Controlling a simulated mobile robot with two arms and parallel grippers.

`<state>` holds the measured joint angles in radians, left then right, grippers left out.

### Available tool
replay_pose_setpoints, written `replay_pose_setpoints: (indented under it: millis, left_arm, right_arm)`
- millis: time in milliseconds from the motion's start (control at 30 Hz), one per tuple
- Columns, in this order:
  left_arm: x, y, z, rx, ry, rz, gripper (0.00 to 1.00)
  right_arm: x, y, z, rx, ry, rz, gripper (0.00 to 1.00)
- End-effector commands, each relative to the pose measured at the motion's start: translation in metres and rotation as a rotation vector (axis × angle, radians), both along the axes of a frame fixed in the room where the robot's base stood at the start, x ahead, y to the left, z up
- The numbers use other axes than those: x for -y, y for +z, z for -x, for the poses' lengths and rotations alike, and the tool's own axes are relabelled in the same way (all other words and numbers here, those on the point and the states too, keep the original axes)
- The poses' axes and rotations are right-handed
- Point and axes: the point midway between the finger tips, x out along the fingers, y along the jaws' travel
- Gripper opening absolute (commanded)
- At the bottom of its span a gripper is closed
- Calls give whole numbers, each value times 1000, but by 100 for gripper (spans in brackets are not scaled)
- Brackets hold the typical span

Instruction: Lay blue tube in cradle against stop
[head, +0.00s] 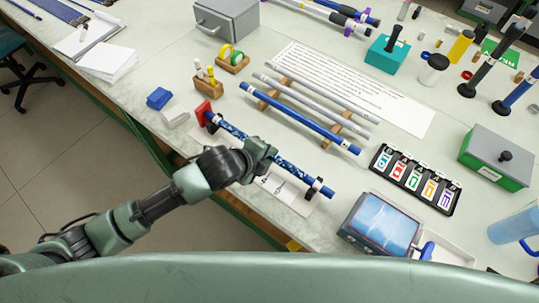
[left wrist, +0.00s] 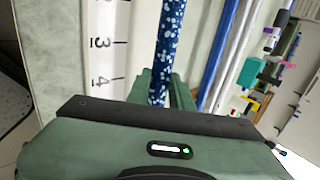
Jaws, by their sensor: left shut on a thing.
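The blue tube, with a white flower pattern (head: 289,168), runs slantwise over the cradle, whose dark support (head: 317,188) shows near the tube's right end. The red stop (head: 203,113) stands at the upper left end, close to the tube's white-banded tip; I cannot tell whether they touch. My left gripper (head: 259,153) is shut around the tube near its middle and hides part of it. In the left wrist view, the tube (left wrist: 166,48) rises from between the fingers beside a numbered scale (left wrist: 103,45). Whether the tube rests fully on the supports is unclear. My right gripper is not in view.
A wooden rack (head: 328,128) behind holds a plain blue tube (head: 300,118) and pale tubes (head: 318,94). A blue block (head: 159,98) lies left of the stop.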

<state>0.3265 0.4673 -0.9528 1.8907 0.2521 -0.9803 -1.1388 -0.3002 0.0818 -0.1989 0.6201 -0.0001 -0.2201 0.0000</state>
Motion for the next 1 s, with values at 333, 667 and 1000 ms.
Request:
replay_pose_setpoints:
  millis: [333,667,1000]
  left_arm:
    - [-3,0,-2,1,0,1,35]
    - [-3,0,-2,0,-1,1,47]
    - [-20,30,20,3,-1,1,47]
  right_arm:
    - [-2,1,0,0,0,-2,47]
    - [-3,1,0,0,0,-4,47]
    - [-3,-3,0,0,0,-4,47]
